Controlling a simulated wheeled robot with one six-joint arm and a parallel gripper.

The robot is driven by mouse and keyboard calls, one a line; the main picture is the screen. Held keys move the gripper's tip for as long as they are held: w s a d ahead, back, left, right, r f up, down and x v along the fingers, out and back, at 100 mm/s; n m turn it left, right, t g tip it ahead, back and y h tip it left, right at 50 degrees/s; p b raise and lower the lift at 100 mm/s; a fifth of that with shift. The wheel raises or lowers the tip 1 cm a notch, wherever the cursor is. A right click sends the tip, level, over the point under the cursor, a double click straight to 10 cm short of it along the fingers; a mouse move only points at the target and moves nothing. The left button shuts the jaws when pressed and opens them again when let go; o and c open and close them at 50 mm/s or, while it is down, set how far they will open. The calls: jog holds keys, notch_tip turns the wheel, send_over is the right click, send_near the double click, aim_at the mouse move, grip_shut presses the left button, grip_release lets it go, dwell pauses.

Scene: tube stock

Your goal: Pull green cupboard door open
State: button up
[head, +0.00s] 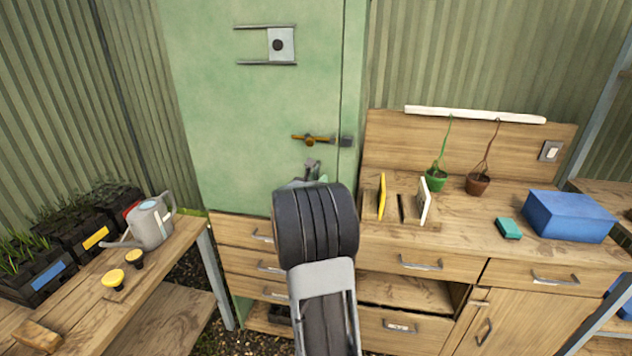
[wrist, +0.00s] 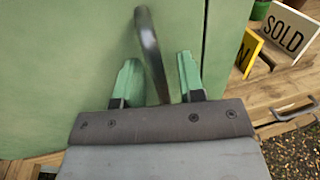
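The green cupboard door (head: 250,120) is a tall pale green panel in the head view and looks shut. It also fills the left of the wrist view (wrist: 60,70). A dark bar handle (wrist: 150,45) stands out from the door. My gripper (wrist: 158,72) is open, its two green fingers on either side of the handle with gaps showing. In the head view my arm hides most of the gripper and handle. A brass latch bar (head: 315,139) lies across the door above, reaching a grey catch at the door's right edge.
A wooden workbench with drawers (head: 420,262) stands right of the door, holding yellow and white signs, small plant pots (head: 436,180) and a blue box (head: 568,216). A left bench carries a grey watering can (head: 152,224) and seedling trays (head: 85,235).

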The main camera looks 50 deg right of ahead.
jog(key=shift+c, duration=0.2)
grip_shut()
